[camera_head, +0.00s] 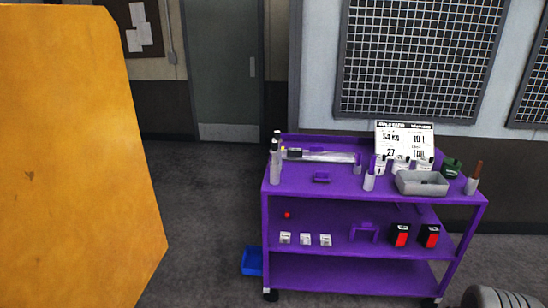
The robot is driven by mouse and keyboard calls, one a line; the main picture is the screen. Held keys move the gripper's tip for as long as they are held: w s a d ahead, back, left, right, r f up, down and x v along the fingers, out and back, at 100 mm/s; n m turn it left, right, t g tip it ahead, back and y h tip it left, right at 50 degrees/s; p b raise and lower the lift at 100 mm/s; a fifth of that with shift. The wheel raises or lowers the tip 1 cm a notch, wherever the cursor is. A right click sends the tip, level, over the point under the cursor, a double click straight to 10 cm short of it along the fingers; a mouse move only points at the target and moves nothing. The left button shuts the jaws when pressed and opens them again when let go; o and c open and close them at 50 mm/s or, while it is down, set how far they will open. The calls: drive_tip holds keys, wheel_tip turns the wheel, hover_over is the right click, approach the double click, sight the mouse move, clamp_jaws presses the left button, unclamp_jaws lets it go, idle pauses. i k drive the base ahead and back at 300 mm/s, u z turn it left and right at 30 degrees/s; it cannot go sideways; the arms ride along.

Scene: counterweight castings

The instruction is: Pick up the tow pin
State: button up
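No object can be clearly identified as the tow pin. A purple cart (340,192) stands right of centre with small objects on its top. One upright piece with a brown top and pale lower part (474,178) stands at the cart's right end; I cannot tell what it is. A long pale item with a dark end (320,156) lies along the back of the top. A grey open tray (421,184) sits near the right front; its contents cannot be made out. My gripper is not in view.
A large yellow block (75,160) fills the left side. A blue bin (251,261) is on the floor beside the cart. A rounded grey object (498,298) shows at bottom right. Grey floor (205,210) is clear between block and cart. A printed card (404,138) stands on the cart.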

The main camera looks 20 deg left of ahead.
sight(274, 151)
drive_tip(key=u, duration=0.25)
drive_tip(key=i, duration=1.7)
drive_tip(key=u, duration=1.35)
drive_tip(key=i, duration=0.9)
drive_tip(key=u, duration=1.45)
drive_tip(key=i, duration=0.75)
drive_tip(key=u, duration=0.05)
